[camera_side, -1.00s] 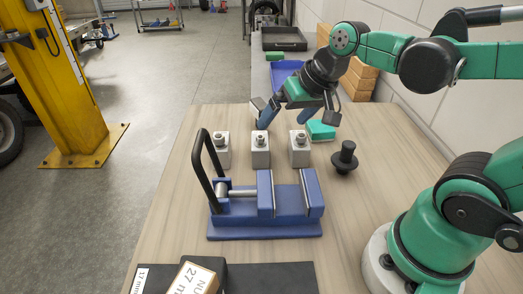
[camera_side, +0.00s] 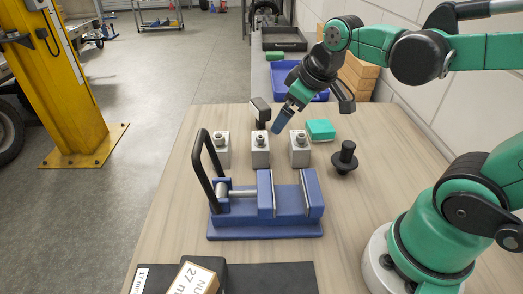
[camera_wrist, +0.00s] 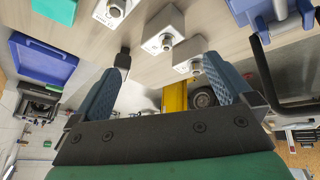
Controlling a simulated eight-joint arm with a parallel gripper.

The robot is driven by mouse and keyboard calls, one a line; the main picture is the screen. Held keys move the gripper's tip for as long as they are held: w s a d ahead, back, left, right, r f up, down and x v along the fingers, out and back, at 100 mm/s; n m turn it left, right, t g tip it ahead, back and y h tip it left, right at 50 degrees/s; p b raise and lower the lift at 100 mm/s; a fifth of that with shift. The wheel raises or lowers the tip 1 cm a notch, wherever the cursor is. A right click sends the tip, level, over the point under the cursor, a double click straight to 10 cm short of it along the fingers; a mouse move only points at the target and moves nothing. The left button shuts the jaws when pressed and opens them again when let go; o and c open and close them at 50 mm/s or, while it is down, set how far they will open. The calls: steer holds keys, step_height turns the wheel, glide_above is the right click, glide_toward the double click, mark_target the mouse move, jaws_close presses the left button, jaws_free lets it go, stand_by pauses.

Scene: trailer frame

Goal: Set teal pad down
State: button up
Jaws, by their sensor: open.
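The teal pad (camera_side: 320,130) lies flat on the wooden bench, behind and to the right of the rightmost grey block. Part of it shows at the top left edge of the wrist view (camera_wrist: 55,8). My gripper (camera_side: 278,124) is above the bench, to the left of the pad and apart from it. In the wrist view the two blue fingers of my gripper (camera_wrist: 163,65) are spread with nothing between them. In the side view the fingers overlap, so only one shows clearly.
Several grey blocks with nuts (camera_side: 260,150) stand in a row behind the blue vise (camera_side: 265,215). A black upright piece (camera_side: 260,108) stands close left of my fingers. A black knobbed post (camera_side: 345,158) is at right. A blue tray (camera_side: 285,75) lies behind.

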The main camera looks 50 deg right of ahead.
mark_target(321, 125)
steer(key=w+d+n+g, duration=0.1)
steer(key=d, duration=0.2)
steer(key=w+d+f+n+g, duration=0.1)
steer(key=d, duration=0.1)
steer(key=w+d+f+n+g, duration=0.1)
steer(key=d, duration=0.2)
steer(key=shift+w+d+n, duration=0.25)
steer(key=shift+d+n, duration=0.05)
steer(key=shift+d, duration=0.05)
steer(key=d+f+n, duration=0.1)
steer(key=d+f, duration=0.1)
steer(key=d, duration=0.1)
steer(key=d+f+n+g, duration=0.1)
steer(key=d+f, duration=0.1)
steer(key=d, duration=0.1)
steer(key=d+f+n+g, duration=0.1)
steer(key=d+f+n, duration=0.1)
steer(key=d, duration=0.1)
steer(key=shift+d+f+y, duration=0.1)
steer(key=shift+d+y, duration=0.05)
steer(key=shift+y, duration=0.15)
steer(key=shift+s+d+f+g, duration=0.1)
steer(key=shift+d+f+g, duration=0.05)
steer(key=shift+f+g, duration=0.2)
steer(key=shift+f, duration=2.6)
steer(key=c, duration=1.2)
steer(key=shift+r, duration=0.1)
